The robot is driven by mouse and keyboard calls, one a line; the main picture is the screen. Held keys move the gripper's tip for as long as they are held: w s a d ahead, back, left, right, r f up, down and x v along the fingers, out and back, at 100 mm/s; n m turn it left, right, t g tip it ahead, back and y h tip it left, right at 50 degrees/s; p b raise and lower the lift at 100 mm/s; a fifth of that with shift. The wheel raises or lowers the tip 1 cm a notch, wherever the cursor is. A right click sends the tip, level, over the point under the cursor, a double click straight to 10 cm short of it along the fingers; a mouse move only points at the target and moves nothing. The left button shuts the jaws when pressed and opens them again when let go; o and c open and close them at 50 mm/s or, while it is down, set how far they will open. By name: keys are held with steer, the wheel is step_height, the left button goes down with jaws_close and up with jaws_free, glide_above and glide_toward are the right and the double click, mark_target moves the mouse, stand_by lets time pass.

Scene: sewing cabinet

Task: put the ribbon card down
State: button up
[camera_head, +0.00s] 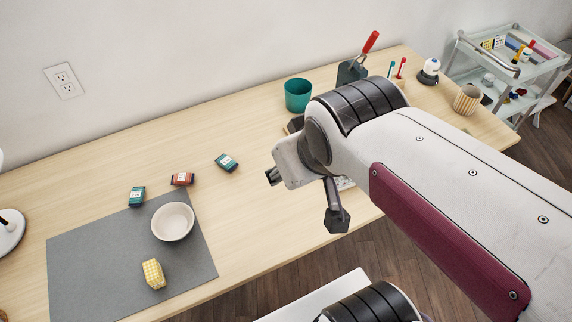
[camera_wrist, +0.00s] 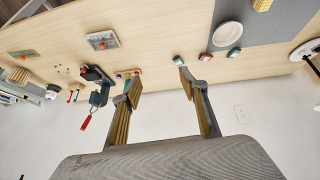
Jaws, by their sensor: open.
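Several small card-like items lie on the table; I cannot tell which is the ribbon card. In the head view there is a teal one (camera_head: 227,162) nearest my gripper, a red-brown one (camera_head: 182,179), and another teal one (camera_head: 137,196) at the grey mat's back edge. The wrist view shows the nearest teal one (camera_wrist: 178,60) beside the right fingertip, with the red-brown (camera_wrist: 206,58) and other teal one (camera_wrist: 234,52) farther right. My gripper (camera_wrist: 160,84) is open and empty, its fingers spread wide above the table.
A white bowl (camera_head: 173,222) and a yellow checked block (camera_head: 153,273) sit on the grey mat (camera_head: 85,270). A teal cup (camera_head: 298,95) and a dark holder with a red-handled tool (camera_head: 370,42) stand at the back. Bare wood lies between the cards and the cup.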

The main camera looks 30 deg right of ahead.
steer(key=shift+g+y, duration=0.3)
steer(key=shift+y, duration=0.1)
steer(key=s, duration=0.1)
steer(key=s+a, duration=0.1)
steer(key=s, duration=0.1)
steer(key=s+a, duration=0.1)
steer(key=shift+s+r, duration=0.25)
steer(key=shift+r, duration=0.1)
